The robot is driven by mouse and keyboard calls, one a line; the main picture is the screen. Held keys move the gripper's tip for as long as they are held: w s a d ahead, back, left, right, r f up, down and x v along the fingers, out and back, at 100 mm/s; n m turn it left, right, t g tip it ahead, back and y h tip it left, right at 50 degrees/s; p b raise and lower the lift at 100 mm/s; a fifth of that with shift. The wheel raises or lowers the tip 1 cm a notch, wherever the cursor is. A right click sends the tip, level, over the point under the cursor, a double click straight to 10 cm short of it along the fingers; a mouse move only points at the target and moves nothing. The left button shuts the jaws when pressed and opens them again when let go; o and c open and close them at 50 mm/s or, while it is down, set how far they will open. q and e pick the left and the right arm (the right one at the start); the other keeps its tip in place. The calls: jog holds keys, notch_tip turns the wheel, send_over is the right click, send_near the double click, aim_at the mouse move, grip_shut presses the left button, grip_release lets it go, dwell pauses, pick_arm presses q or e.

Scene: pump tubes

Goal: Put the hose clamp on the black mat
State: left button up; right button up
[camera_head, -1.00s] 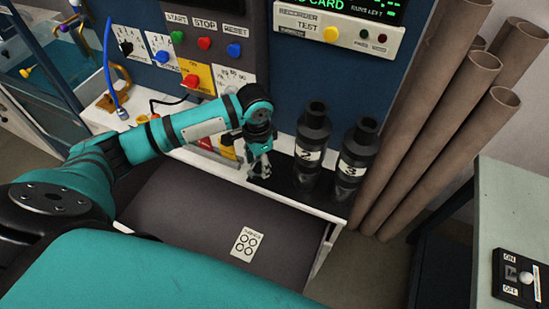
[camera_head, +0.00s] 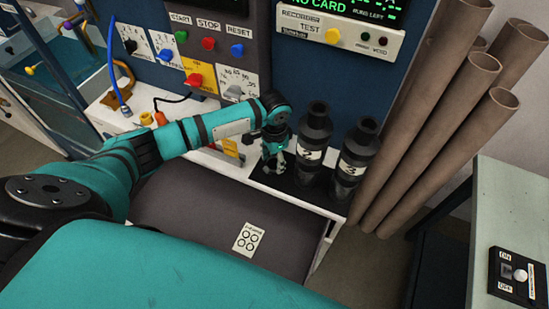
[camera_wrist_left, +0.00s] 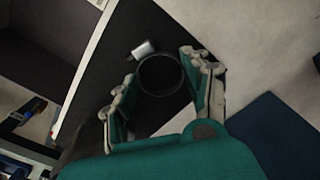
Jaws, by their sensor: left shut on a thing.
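My left gripper (camera_head: 277,162) is beside the left black bottle, low over the left end of the black mat (camera_head: 284,187). In the left wrist view its two fingers (camera_wrist_left: 160,70) are shut on the hose clamp (camera_wrist_left: 143,50), a thin dark ring with a small silver housing. The ring lies between the fingers, with the dark mat surface behind it. The clamp cannot be made out in the head view. I cannot tell whether it touches the mat. My right gripper is not in view.
Two black bottles, one (camera_head: 312,145) close to my gripper and one numbered 3 (camera_head: 355,160), stand on the mat. A control panel (camera_head: 215,60) rises behind. Brown tubes (camera_head: 445,130) lean at the right. A switch box (camera_head: 514,272) sits on a side table.

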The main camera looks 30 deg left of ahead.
aim_at(274, 163)
pick_arm(q)
jog(key=o, duration=0.9)
notch_tip(274, 163, up, 12)
jog(key=shift+r+b, duration=0.15)
jog(key=shift+b, duration=0.5)
